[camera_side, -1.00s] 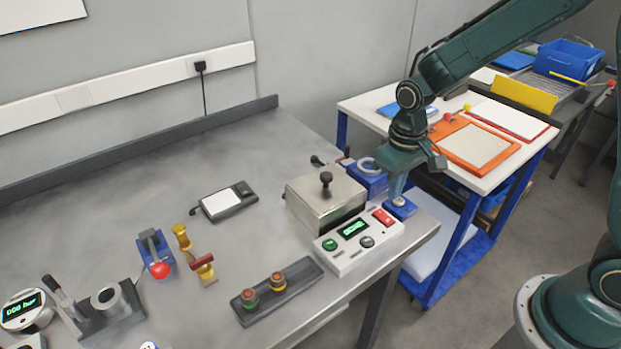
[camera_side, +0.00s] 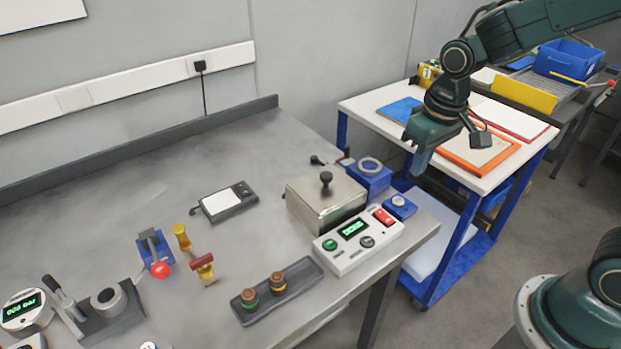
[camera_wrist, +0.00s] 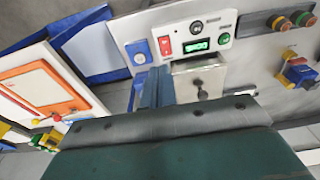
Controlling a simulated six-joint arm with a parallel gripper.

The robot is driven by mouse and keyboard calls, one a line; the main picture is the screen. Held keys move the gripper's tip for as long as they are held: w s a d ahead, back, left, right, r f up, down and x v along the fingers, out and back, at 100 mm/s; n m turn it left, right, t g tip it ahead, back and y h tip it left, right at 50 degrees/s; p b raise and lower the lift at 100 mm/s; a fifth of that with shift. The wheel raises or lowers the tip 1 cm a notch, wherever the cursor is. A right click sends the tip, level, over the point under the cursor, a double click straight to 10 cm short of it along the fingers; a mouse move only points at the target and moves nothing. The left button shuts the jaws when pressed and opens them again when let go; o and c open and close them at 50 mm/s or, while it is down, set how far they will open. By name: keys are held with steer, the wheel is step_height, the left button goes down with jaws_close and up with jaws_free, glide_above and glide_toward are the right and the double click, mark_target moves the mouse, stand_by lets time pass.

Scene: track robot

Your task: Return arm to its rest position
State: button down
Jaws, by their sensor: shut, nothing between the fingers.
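My gripper (camera_side: 421,160) hangs in the air at the right end of the steel bench, in front of the white-topped trolley. Its fingers point down and are shut with nothing between them. In the wrist view the shut fingers (camera_wrist: 153,88) stand in front of the blue block and the control box. The control box (camera_side: 358,243) has a lit green display, a red switch, a green button and a dark knob. The blue block with a round button (camera_side: 400,207) sits at its right end, below and apart from my gripper.
A lidded steel box (camera_side: 327,200) and a blue holder with a ring (camera_side: 370,175) stand behind the control box. The trolley (camera_side: 385,100) carries an orange-framed tray (camera_side: 476,150). Valves and gauges occupy the bench's front left. The bench (camera_side: 110,190) is clear at back left.

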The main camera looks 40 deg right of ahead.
steer(key=s+d+r+t, duration=0.1)
steer(key=s+r+t, duration=0.1)
steer(key=s+r, duration=0.3)
steer(key=s+d+r+t, duration=0.1)
steer(key=s+r, duration=0.4)
steer(key=s, duration=0.5)
steer(key=shift+s+r+t, duration=0.25)
steer(key=shift+r+t, duration=0.15)
steer(key=shift+t, duration=0.2)
